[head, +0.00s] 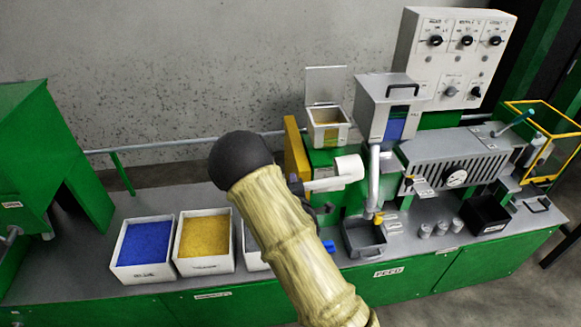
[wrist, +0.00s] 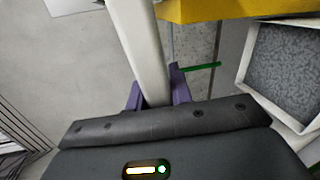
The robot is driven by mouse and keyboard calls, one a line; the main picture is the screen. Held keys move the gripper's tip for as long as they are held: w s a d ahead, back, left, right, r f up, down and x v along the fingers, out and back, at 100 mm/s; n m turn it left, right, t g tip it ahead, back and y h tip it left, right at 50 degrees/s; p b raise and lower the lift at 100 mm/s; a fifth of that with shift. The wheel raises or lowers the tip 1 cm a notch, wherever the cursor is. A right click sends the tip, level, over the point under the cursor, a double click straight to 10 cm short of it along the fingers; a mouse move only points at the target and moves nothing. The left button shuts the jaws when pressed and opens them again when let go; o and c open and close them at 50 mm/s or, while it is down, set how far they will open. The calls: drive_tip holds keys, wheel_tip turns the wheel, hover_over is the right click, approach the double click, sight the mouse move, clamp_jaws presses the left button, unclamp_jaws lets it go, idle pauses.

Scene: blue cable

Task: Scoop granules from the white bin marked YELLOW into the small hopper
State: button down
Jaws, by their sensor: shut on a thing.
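The white bin marked YELLOW (head: 204,268) stands on the bench at left, with yellow granules inside. The small hopper (head: 312,128) is a white-rimmed box on the green machine, its lid raised behind it; yellow shows at its front and a tan interior above. My gripper (head: 302,188) is shut on the handle of a white scoop (head: 349,167), held in front of and below the hopper. In the wrist view my gripper (wrist: 157,98) has purple fingers around the white handle (wrist: 143,45). The scoop's contents cannot be seen.
A bin of blue granules (head: 144,248) stands left of the yellow one; a third is partly behind my arm. A larger grey hopper (head: 375,98) stands right of the small one. A grey tray (head: 363,240) sits below.

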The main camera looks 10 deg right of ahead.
drive_tip(key=s+d+f, duration=0.3)
drive_tip(key=s+f, duration=0.5)
drive_tip(key=f, duration=0.4)
drive_tip(key=shift+f+n+y, duration=0.2)
drive_tip(key=shift+n+y, duration=0.2)
